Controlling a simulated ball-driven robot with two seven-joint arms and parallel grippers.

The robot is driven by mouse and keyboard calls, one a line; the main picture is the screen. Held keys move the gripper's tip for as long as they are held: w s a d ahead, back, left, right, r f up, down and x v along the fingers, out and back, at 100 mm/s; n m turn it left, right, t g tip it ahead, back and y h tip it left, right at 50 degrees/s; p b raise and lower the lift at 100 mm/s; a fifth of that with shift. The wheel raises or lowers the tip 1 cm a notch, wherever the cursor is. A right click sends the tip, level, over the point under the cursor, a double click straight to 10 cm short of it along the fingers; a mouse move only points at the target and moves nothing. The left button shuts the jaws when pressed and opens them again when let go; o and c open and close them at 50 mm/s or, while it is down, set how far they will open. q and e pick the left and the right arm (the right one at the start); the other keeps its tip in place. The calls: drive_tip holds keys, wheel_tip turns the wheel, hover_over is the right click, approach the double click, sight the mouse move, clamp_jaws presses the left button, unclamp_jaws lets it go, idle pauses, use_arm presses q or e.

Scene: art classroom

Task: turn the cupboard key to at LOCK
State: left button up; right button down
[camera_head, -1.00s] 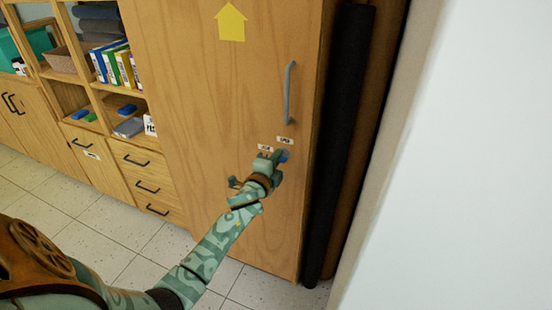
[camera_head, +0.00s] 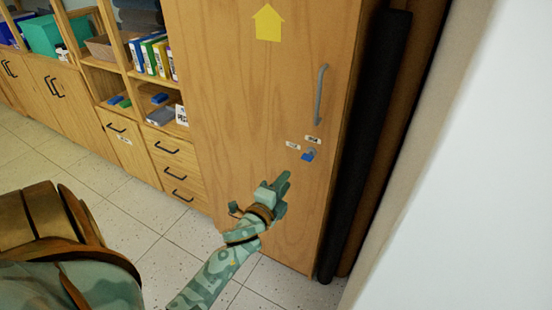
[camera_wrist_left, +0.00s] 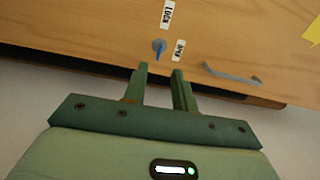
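The blue key (camera_head: 308,155) sits in a round grey lock on the tall wooden cupboard's door (camera_head: 240,120). It also shows in the left wrist view (camera_wrist_left: 159,50), where its blue grip runs roughly up and down the picture, about in line with the LOCK label (camera_wrist_left: 167,14) above it. A second label (camera_wrist_left: 179,50) is to the right of the lock. Both labels are small in the head view. My left gripper (camera_head: 283,184) is open and empty, apart from the key and below left of it. Its two fingers (camera_wrist_left: 160,69) are spread just below the key in the wrist view. My right gripper is out of view.
A grey door handle (camera_head: 320,95) is above the lock. A dark roll (camera_head: 365,150) stands beside the cupboard, with a white wall (camera_head: 480,180) at right. Shelves with books (camera_head: 150,55) and drawers (camera_head: 176,165) are at left. Tiled floor (camera_head: 130,215) is clear below.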

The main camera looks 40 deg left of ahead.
use_arm(q)
drive_tip(key=v, duration=0.3)
drive_tip(key=shift+s, duration=0.25)
